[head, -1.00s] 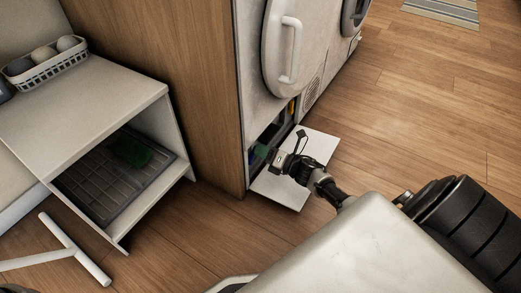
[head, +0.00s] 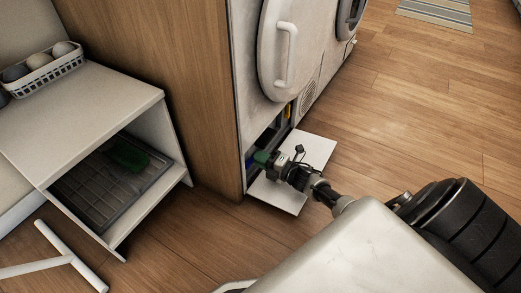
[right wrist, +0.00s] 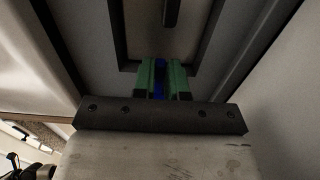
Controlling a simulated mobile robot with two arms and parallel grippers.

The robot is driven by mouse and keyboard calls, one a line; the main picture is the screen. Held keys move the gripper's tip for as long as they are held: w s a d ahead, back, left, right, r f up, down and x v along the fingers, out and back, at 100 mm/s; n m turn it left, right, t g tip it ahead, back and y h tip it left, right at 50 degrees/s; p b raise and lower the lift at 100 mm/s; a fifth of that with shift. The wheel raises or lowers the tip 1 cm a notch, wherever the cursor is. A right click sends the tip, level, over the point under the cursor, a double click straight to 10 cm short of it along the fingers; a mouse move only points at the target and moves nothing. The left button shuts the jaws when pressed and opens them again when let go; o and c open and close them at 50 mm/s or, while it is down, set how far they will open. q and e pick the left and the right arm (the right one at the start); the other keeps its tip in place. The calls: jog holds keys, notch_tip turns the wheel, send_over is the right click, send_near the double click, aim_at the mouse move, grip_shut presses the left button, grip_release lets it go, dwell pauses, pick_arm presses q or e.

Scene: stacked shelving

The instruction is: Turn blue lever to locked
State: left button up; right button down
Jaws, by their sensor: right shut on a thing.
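The blue lever (right wrist: 160,79) shows in the right wrist view between the two green fingers of my right gripper (right wrist: 163,77). The fingers are closed against its sides, and much of the lever is hidden by them. In the head view my right gripper (head: 262,157) reaches into the low open compartment at the bottom of the white machine (head: 262,85). Only a small dark blue patch shows by its tips there. The lever's exact angle and any lock marking cannot be made out. My left gripper is not in view.
The compartment's white flap (head: 312,150) lies open under my right arm. A wooden panel (head: 165,75) stands left of the machine, beside a low white shelf (head: 85,105).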

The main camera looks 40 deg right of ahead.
jog(key=shift+f, duration=0.1)
dwell(0.3)
jog(key=c, duration=1.4)
grip_release()
jog(key=shift+c, duration=0.2)
jog(key=shift+s, duration=0.1)
jog(key=shift+s+d, duration=0.1)
jog(key=shift+s, duration=0.15)
jog(key=p+v, duration=0.4)
jog(key=v, duration=0.6)
jog(key=shift+s+p, duration=0.1)
jog(key=shift+p, duration=0.25)
